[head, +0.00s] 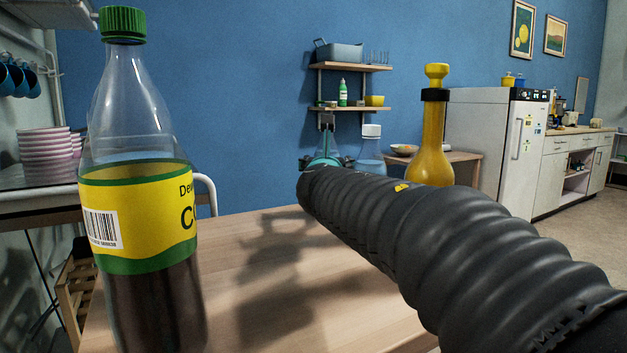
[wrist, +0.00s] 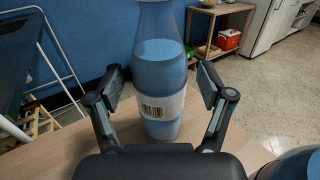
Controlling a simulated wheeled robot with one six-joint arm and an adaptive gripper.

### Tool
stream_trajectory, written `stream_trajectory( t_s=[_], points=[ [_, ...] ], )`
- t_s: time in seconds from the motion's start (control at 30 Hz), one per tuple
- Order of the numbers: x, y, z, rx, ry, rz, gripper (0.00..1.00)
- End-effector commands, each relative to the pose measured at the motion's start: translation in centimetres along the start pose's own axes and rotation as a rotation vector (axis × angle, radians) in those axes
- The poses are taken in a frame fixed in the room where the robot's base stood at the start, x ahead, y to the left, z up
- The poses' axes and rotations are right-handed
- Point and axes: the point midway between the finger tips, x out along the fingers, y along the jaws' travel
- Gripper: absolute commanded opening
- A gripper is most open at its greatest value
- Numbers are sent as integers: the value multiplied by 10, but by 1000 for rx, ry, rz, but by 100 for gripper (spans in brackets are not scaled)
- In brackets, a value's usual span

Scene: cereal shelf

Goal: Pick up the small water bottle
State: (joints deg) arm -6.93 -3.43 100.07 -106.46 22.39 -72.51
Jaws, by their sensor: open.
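A clear bottle with blue contents and a white barcode label (wrist: 158,75) stands upright on the table in the wrist view. My gripper (wrist: 160,84) is open, with one finger on each side of this bottle; I see gaps between the fingers and it. The bottle's top is cut off by the frame. In the head view a clear bottle with a white cap and bluish contents (head: 371,150) stands just beyond my arm, its lower part hidden. I cannot tell whether it is the same bottle. My gripper is mostly hidden behind my arm there.
A large cola-like bottle with a green cap (head: 138,215) stands near on the left. Another bluish object (wrist: 300,166) is cut off at the wrist view's lower right. The table (head: 240,270) is bare between bottle and arm.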

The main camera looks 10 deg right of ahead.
Motion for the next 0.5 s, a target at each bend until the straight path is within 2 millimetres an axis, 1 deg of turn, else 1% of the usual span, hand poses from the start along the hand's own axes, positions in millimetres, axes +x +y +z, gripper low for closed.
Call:
stream_trajectory(
  t_s=[0.2,0.3,0.4,0.5],
  points=[
    [29,1,-10,1,2,0,80],
    [41,0,-8,0,1,0,80],
    [48,0,-8,1,0,0,80],
    [50,0,-8,2,0,0,80]
  ],
)
